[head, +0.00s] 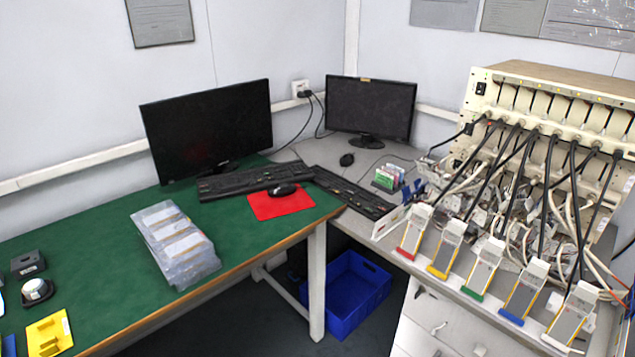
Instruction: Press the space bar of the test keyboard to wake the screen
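Two black keyboards are in the head view. One keyboard (243,181) lies on the green table in front of a large dark monitor (208,130). The other keyboard (352,193) lies on the grey bench, in front of a smaller dark monitor (370,107) and on the side of the cell test rack (552,98). No label shows which one is the test keyboard. Both screens look black. The space bars are too small to make out. Neither of my grippers is in view.
A black mouse (282,190) rests on a red mat (281,204). Clear-wrapped packs (178,245) lie on the green table (110,262). Cables and several colour-edged pouch holders crowd the bench's right. A blue crate (352,296) stands below.

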